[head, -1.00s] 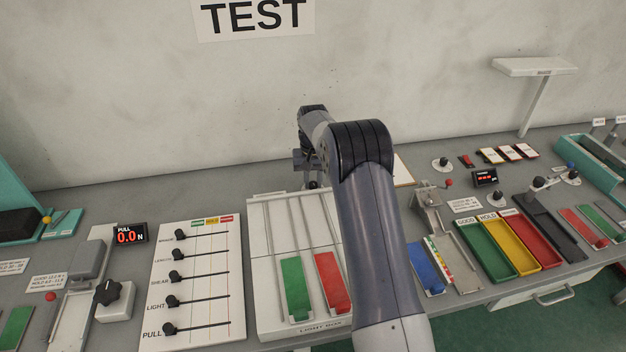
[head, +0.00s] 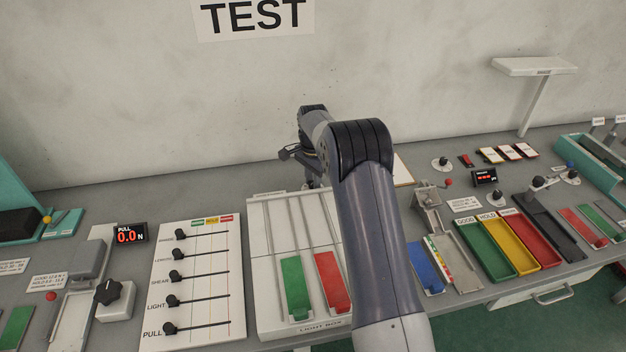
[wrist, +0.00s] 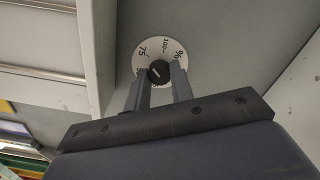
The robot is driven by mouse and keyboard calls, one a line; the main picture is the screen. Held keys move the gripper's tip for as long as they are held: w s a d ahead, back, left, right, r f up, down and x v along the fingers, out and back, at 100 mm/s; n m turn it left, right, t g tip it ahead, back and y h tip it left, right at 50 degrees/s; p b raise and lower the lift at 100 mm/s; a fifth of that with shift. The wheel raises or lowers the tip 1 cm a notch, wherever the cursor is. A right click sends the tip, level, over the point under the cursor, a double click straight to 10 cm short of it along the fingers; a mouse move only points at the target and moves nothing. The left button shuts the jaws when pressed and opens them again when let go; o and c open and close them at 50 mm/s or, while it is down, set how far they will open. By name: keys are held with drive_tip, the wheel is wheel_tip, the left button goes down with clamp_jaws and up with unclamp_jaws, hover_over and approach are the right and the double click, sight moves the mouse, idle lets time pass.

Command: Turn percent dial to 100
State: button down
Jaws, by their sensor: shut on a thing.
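The percent dial is in the wrist view, a round white scale plate (wrist: 144,62) with 75, 100 and a % sign readable. Its black knob (wrist: 160,71) sits in the middle with a short pale pointer line; the exact mark it points at is too small to tell. My gripper (wrist: 160,88) is shut on the knob, one grey finger on each side, and its fingers cover the lower part of the scale. In the head view the dial is hidden behind my arm, and only a part of my wrist shows by the wall side of the light box.
The light box (head: 262,250) with a green strip (head: 296,288) and a red strip (head: 331,282) lies in front of my wrist. A white slider board (head: 205,325) stands to the left. A pale raised edge (wrist: 97,50) runs close left of the dial in the wrist view.

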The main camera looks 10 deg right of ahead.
drive_tip(key=m, duration=0.4)
drive_tip(key=shift+m, duration=0.3)
drive_tip(key=m, duration=0.4)
drive_tip(key=shift+m, duration=0.3)
drive_tip(key=c, duration=1.2)
unclamp_jaws()
drive_tip(key=shift+c, duration=0.2)
wheel_tip(320, 180, up, 11)
drive_tip(key=shift+b, duration=0.4)
drive_tip(key=shift+f, duration=0.1)
wheel_tip(320, 180, down, 11)
drive_tip(key=shift+r+p, duration=0.1)
drive_tip(key=shift+p, duration=0.3)
